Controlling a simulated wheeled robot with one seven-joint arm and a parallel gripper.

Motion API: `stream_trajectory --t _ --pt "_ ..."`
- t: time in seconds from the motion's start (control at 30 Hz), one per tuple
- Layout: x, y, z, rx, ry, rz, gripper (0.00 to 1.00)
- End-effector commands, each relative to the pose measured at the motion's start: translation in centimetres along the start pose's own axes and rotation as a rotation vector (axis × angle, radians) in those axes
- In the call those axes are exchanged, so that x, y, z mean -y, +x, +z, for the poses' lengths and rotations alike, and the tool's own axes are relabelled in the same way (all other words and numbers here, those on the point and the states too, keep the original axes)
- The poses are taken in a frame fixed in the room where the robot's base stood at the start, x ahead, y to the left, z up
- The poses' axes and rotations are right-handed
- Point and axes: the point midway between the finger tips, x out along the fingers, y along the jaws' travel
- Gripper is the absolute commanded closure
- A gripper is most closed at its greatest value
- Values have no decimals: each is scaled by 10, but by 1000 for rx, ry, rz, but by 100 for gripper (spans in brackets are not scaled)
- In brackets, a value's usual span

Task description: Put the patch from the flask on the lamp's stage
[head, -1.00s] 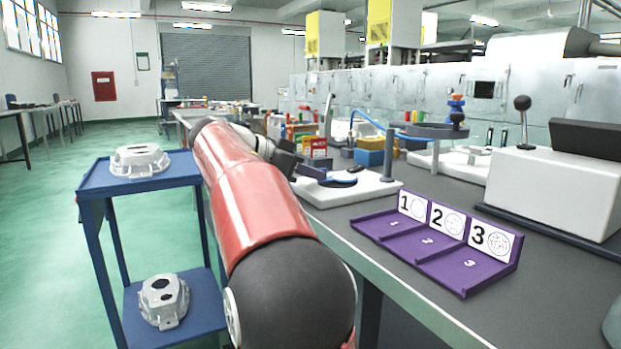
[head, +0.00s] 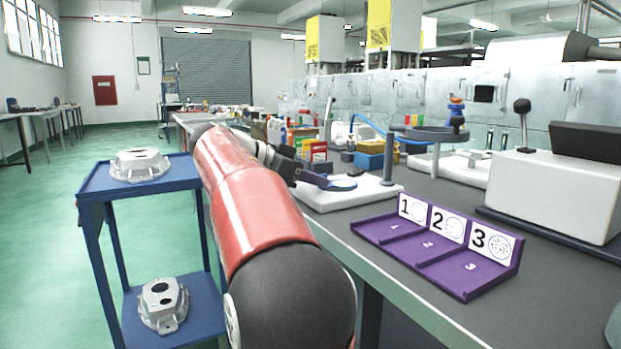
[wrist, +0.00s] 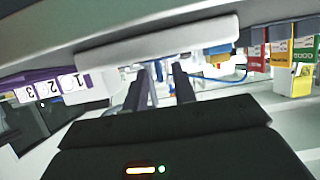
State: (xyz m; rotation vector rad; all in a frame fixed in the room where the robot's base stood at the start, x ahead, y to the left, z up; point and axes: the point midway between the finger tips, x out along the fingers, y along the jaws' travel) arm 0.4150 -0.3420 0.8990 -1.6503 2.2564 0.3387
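My gripper (head: 322,182) reaches in from the left, low at the disc's left edge. In the wrist view its two dark fingers (wrist: 160,88) stand apart, with background showing between them. I cannot make out a patch or a flask in either view; a patch could be hidden by the fingers.
A purple tray (head: 398,235) with places 1, 2, 3 stands at the bench's front. A white machine (head: 555,190) stands at right. Coloured boxes (head: 314,150) stand behind the lamp. A blue cart (head: 90,185) with castings stands left. Bench surface between lamp and tray is clear.

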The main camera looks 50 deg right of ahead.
Motion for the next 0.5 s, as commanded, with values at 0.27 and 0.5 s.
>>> stream_trajectory --t 0.27,0.5 --pt "2 -51 -2 0 -1 -5 73" --pt "1 -99 -2 0 -1 -5 73"
